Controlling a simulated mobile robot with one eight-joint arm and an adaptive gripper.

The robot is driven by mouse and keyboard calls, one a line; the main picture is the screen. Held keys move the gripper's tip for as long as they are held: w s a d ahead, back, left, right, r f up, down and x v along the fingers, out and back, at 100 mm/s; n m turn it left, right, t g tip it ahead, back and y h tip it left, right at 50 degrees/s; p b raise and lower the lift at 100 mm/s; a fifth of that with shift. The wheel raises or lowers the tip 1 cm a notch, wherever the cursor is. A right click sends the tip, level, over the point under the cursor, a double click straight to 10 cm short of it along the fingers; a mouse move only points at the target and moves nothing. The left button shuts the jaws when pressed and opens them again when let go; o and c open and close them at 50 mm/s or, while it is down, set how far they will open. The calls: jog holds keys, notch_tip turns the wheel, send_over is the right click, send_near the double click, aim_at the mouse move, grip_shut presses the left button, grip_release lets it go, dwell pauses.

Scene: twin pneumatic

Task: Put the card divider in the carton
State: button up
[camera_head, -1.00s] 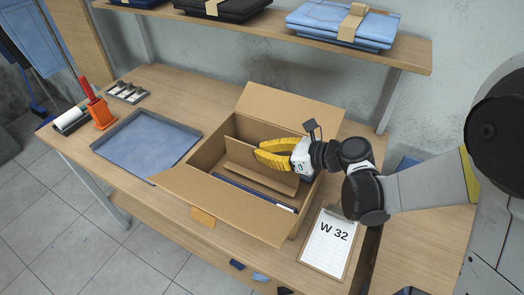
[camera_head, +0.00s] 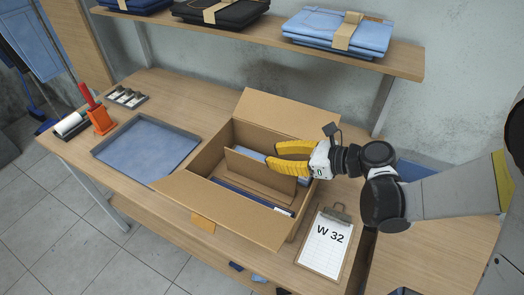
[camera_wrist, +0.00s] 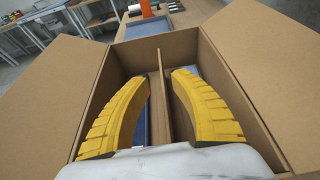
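The open cardboard carton (camera_head: 180,190) stands on the bench with its flaps folded out. The brown card divider (camera_head: 247,170) stands upright inside it, running lengthwise, and also shows in the wrist view (camera_wrist: 158,110). Folded blue denim (camera_wrist: 136,80) lies in the carton, visible on both sides of the divider. My gripper (camera_head: 277,156) is at the right end of the carton, its yellow fingers over the divider. In the wrist view my gripper (camera_wrist: 160,90) is open, one finger on each side of the divider, with gaps between. The divider's bottom edge is hidden.
A blue-lined tray (camera_head: 148,150) lies left of the carton. A clipboard marked W 32 (camera_head: 325,248) lies at the right front. A shelf with folded trousers (camera_head: 340,30) hangs above the back. An orange holder (camera_head: 101,121) stands at the far left.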

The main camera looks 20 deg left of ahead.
jog(key=p+v, duration=0.1)
jog(key=v, duration=0.5)
jog(key=shift+d+r, duration=0.15)
jog(key=shift+d, duration=0.05)
jog(key=s+d+r+n+t+h, duration=0.2)
jog(key=d+n, duration=0.4)
jog(key=d, duration=0.3)
jog(key=s+d+r+n+t+h, duration=0.2)
jog(key=s+d+n+h, duration=0.3)
jog(key=d, duration=0.5)
jog(key=s+d+r+n+t+h, duration=0.2)
jog(key=s+d+n+h, duration=0.1)
jog(key=d+n+h, duration=0.3)
jog(key=d+n, duration=0.2)
jog(key=d, duration=0.2)
jog(key=shift+s+h, duration=0.2)
jog(key=shift+h, duration=0.1)
jog(key=shift+f, duration=0.1)
